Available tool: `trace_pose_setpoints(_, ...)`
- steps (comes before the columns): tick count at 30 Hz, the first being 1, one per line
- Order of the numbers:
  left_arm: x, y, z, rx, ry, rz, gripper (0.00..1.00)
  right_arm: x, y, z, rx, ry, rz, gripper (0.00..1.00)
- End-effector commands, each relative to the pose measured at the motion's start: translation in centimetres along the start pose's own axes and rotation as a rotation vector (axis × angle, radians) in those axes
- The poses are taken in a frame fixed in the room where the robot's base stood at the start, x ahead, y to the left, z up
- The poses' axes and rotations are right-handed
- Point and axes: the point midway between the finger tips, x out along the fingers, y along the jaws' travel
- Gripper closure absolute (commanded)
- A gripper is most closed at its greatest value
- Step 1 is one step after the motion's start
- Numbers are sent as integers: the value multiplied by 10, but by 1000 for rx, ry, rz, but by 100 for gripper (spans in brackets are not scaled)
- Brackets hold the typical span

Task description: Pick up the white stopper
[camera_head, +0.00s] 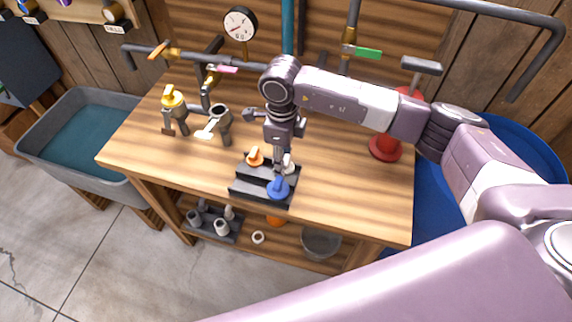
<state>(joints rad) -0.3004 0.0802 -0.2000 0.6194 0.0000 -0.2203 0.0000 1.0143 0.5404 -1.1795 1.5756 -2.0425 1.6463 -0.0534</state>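A black stepped rack (245,190) stands near the front edge of the wooden workbench (345,195). The rack holds an orange stopper (255,155) at the back left, a white stopper (289,161) at the back right, and a blue stopper (278,188) at the front. My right gripper (280,168) points down over the rack, with its fingers right at the white stopper and partly covering it. I cannot tell whether the fingers touch it or how far apart they are. My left gripper is not in view.
Metal valve pieces (220,125) and a yellow-topped fitting (173,102) stand on the bench's left. A red-based pump (386,148) stands at the right. Pipes and a gauge (240,22) line the back. A grey basin (75,135) is left of the bench.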

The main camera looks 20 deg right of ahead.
Motion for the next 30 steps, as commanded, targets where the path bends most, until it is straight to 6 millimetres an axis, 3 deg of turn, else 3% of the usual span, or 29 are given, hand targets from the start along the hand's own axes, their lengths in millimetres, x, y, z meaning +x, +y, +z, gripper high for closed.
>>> trace_pose_setpoints(1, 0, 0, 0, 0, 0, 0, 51, 0, 0, 0, 0, 0, 0, 73)
trace_pose_setpoints(6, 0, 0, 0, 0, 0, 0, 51, 0, 0, 0, 0, -1, 0, 92)
trace_pose_setpoints(19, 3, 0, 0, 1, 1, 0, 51, -11, 0, 1, -1, -4, 0, 92)
trace_pose_setpoints(23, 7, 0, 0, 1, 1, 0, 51, -29, -1, 1, -1, -5, -2, 92)
trace_pose_setpoints(30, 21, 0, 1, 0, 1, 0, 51, -92, -1, 2, -2, -7, -6, 92)
